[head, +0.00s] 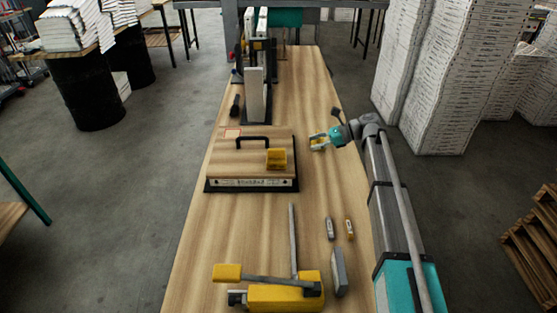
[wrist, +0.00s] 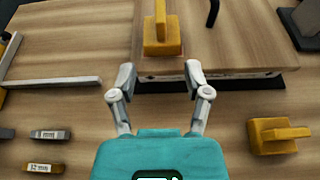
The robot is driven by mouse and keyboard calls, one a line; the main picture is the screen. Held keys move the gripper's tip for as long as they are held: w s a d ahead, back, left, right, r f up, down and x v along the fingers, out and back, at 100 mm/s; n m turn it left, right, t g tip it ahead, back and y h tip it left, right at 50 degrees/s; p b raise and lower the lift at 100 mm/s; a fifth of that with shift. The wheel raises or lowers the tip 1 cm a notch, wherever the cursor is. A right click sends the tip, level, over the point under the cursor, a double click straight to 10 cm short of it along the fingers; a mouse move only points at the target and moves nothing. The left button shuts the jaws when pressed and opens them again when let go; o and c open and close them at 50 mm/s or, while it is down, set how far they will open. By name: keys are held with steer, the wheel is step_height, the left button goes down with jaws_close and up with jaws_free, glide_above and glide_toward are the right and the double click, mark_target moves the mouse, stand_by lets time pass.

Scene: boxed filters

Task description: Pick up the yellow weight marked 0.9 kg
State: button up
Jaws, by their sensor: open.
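Two yellow blocks with raised grips show; I cannot read a 0.9 kg mark on either. One yellow block (head: 277,158) stands on the wooden lid of the low box and shows at the top middle of the wrist view (wrist: 162,40). The other yellow block (wrist: 277,137) lies on the bench to the right in the wrist view; in the head view, yellow shows close by my gripper (head: 313,141). My gripper is open and empty in the wrist view (wrist: 160,73), its fingers pointing towards the box and the block on its lid.
The low box (head: 225,160) has a black handle and dark base. A grey tag (head: 330,228), a yellow tag (head: 349,229) and a grey plate (head: 338,272) lie nearer. A yellow-and-grey tool (head: 285,297) fills the near end. A rack (head: 255,95) stands beyond the box.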

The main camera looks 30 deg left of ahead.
steer(key=b, duration=0.3)
glide_toward(277, 157)
steer(key=a, duration=0.1)
steer(key=s+a, duration=0.1)
steer(key=a, duration=0.1)
steer(key=shift+f, duration=0.1)
steer(key=shift+x, duration=0.75)
steer(key=shift+a, duration=0.1)
steer(key=shift+b+x, duration=0.85)
steer(key=shift+x, duration=1.65)
steer(key=shift+w+a, duration=0.1)
steer(key=shift+w, duration=0.05)
jaws_close()
